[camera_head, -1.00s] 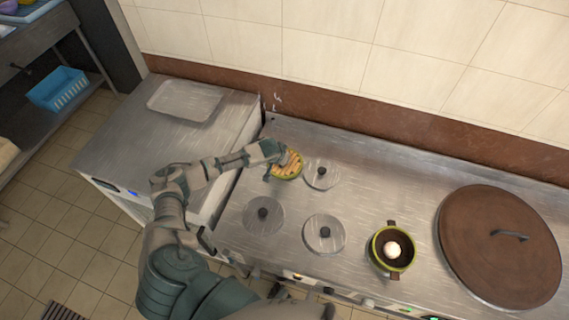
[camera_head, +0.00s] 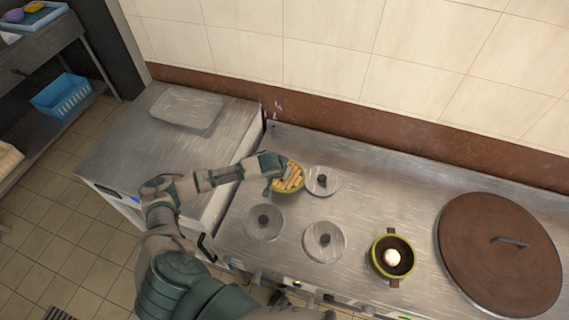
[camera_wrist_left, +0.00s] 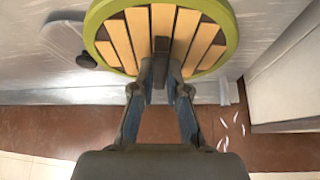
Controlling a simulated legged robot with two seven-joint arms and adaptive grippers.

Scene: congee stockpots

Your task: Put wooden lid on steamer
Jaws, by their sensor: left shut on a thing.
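The wooden lid (camera_head: 292,183) is round, with light slats and a green rim. It sits low over the back left part of the stove top; I cannot tell whether it touches the surface. My left gripper (camera_head: 277,172) is shut on its dark handle. The wrist view shows the fingers (camera_wrist_left: 160,75) closed at the handle, with the lid (camera_wrist_left: 113,35) spread beyond them. The steamer (camera_head: 379,262) is a green-rimmed pot with two side handles, open at the top, with a pale round thing inside. It stands to the right, apart from the lid. My right gripper is not in view.
Several grey lids with black knobs lie in the stove top: one (camera_head: 327,188) beside the wooden lid, others (camera_head: 274,232) nearer the front. A large brown lid (camera_head: 485,270) lies right of the steamer.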

